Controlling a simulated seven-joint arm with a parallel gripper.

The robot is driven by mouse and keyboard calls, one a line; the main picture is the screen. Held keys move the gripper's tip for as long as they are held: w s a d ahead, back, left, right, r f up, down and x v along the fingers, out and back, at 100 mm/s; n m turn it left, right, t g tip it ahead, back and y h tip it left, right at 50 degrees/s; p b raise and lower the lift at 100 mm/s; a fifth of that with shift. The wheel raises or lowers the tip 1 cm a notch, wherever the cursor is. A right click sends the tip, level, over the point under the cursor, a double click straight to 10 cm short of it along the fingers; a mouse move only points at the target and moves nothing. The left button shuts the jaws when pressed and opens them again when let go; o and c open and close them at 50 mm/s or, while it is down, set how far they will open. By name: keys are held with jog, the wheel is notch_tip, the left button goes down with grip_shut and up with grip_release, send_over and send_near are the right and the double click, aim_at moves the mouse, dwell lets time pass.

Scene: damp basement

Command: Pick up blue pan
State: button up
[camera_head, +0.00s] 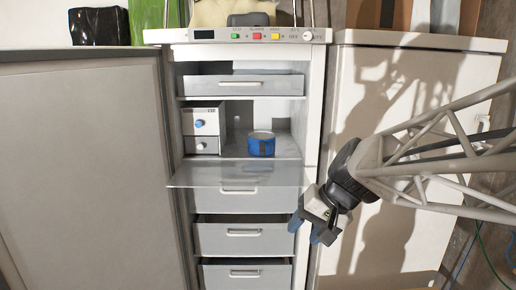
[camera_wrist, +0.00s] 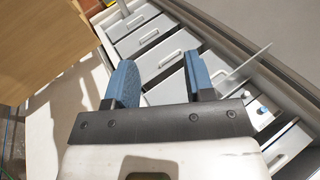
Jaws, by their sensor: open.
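A small blue pan (camera_head: 261,144) with a pale rim stands upright on a shelf inside the open freezer cabinet in the head view. A dark part, perhaps its handle, shows on its front. My gripper (camera_head: 312,231) is in front of the cabinet's right edge, below and to the right of the pan. Its two blue fingers point down and to the left. In the wrist view my gripper (camera_wrist: 160,82) is open, with nothing between its fingers. The pan is not recognisable in the wrist view.
The freezer (camera_head: 313,100) has a door (camera_head: 85,160) open to the left. A clear flap (camera_head: 235,174) juts out below the pan. A white drawer box (camera_head: 203,125) stands left of the pan. Drawers (camera_head: 243,238) lie below. A closed white cabinet (camera_head: 400,110) stands to the right.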

aim_at(262, 145)
jog(key=w+a+r+m+t+y, duration=0.1)
jog(key=w+y, duration=0.1)
jog(key=w, duration=0.8)
jog(key=w+a+r+m+t+y, duration=0.1)
jog(key=w+t+y, duration=0.1)
jog(key=w, duration=0.9)
jog(key=w+a+r+m+t+y, duration=0.1)
jog(key=w+a+y, duration=0.1)
jog(key=w, duration=0.8)
jog(key=shift+w+a+t+y, duration=0.1)
jog(key=shift+w+t+y, duration=0.2)
jog(key=shift+y, duration=0.5)
jog(key=w+m+t, duration=0.1)
jog(key=w, duration=0.2)
jog(key=w+d+f+m+t, duration=0.1)
jog(key=w, duration=0.3)
jog(key=w+d+m+t+y, duration=0.1)
jog(key=w, duration=0.3)
jog(key=shift+w+d+f+t, duration=0.15)
jog(key=shift+w+f+t, duration=0.1)
jog(key=shift+t, duration=0.15)
jog(key=shift+x, duration=1.3)
jog(key=shift+x, duration=2.6)
